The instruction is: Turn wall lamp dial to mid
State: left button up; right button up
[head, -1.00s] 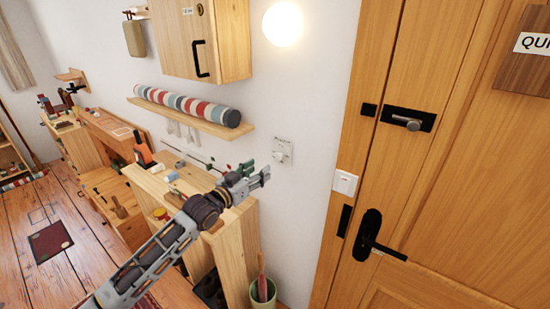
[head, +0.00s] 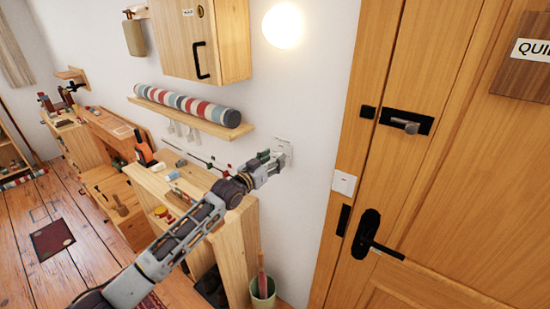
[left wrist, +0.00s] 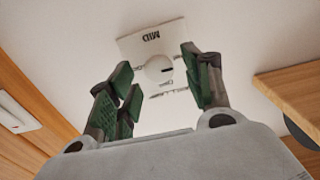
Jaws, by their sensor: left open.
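The wall lamp dial (left wrist: 159,69) is a small round white knob with a dark mark toward its right side in the left wrist view. It sits on a pale wall plate (left wrist: 150,41) with lettering that appears upside down there. In the head view the plate (head: 285,146) is partly hidden behind my left gripper (head: 279,161). In the left wrist view my left gripper (left wrist: 157,76) is open, with its green-padded fingers on either side of the dial and nothing held. I cannot tell whether either finger touches it. My right gripper is not in view.
A lit round lamp (head: 283,24) is on the wall above. A white switch (head: 344,183) and the wooden door (head: 450,180) stand to the right. A wooden shelf unit (head: 237,245) with small items is below my left arm, and a green bin (head: 263,291) stands beside it.

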pick_arm(q)
jog(key=shift+w+d, duration=0.45)
jog(key=shift+w, duration=0.15)
jog(key=shift+c, duration=0.4)
jog(key=c, duration=0.9)
